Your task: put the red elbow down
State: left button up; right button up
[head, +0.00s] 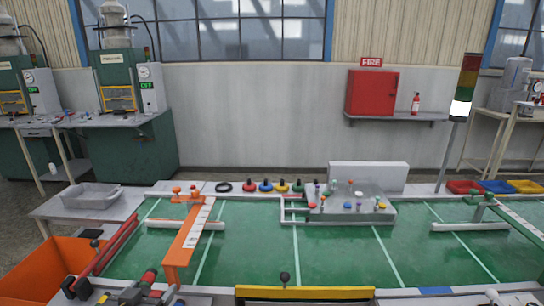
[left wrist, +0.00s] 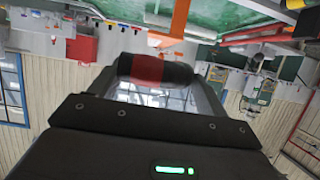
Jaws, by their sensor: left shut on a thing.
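My left gripper (head: 146,282) is low at the left of the head view, over the near left corner of the green table. In the left wrist view it is shut, its two dark pads on either side of a red piece (left wrist: 148,69), which appears to be the red elbow. The red elbow (head: 150,275) shows only as a small red patch in the head view, and its bent shape cannot be made out. My right gripper does not show.
The green table (head: 260,250) has clear patches between white lines. An orange bin (head: 38,268) stands left, below a grey tray (head: 90,195). An orange bar (head: 188,240) stands beyond the gripper, and a yellow bar (head: 305,292) lies along the near edge.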

pick_arm(q)
jog(key=w+d+r, duration=0.3)
jog(key=d+r, duration=0.1)
jog(key=r, duration=0.3)
jog(key=w+d+r, duration=0.4)
jog(key=r, duration=0.3)
jog(key=shift+f, duration=0.15)
dwell(0.5)
